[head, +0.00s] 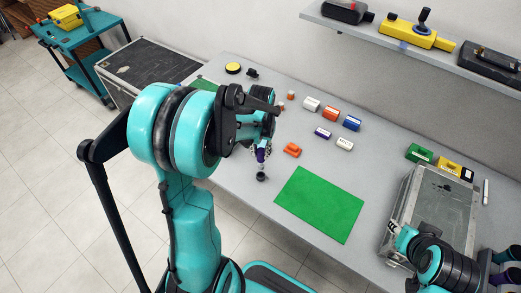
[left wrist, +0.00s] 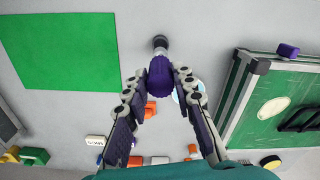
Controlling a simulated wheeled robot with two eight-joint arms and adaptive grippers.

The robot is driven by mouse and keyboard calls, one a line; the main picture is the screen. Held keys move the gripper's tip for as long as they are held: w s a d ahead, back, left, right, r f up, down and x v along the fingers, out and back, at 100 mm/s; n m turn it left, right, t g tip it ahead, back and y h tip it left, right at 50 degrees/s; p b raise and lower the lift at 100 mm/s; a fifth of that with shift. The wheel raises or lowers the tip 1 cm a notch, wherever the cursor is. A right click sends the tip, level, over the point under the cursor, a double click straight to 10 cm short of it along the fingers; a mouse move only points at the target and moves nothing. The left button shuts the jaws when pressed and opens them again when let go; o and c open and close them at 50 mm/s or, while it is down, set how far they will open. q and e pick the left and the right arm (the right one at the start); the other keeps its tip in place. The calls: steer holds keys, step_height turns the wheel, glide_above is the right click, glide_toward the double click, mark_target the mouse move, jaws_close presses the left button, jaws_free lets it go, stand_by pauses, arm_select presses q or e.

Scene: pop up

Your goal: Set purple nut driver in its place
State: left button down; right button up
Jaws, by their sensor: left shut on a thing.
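My left gripper (head: 262,148) is shut on the purple nut driver (head: 261,155) above the grey table. In the left wrist view, its purple handle (left wrist: 160,76) sits between the fingers, and its grey metal end (left wrist: 160,42) points away from the gripper. A small purple block (head: 322,132) lies on the table behind the orange piece. The left wrist view also shows a purple cylinder (left wrist: 288,50) by the green-and-silver case (left wrist: 236,95). Which place belongs to the driver cannot be told. My right gripper (head: 505,268) is at the lower right edge, partly cut off.
A green mat (head: 318,205) lies on the table, right of the held tool. An orange piece (head: 292,150) lies behind the mat. White (head: 311,104), red (head: 330,114) and blue (head: 351,123) blocks stand farther back. A silver case (head: 440,215) occupies the right.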

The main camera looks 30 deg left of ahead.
mark_target(260, 165)
arm_select(q)
steer(key=shift+a+f+b, duration=0.1)
steer(key=shift+f+b, duration=0.2)
steer(key=shift+f, duration=0.05)
steer(key=shift+f+b, duration=1.6)
steer(key=shift+f, duration=0.3)
steer(key=shift+f+b, duration=0.2)
steer(key=shift+b, duration=0.1)
steer(key=shift+f+b, duration=1.1)
steer(key=shift+f, duration=0.15)
steer(key=shift+f, duration=0.1)
steer(key=c, duration=1.2)
jaws_free()
steer(key=shift+r, duration=0.2)
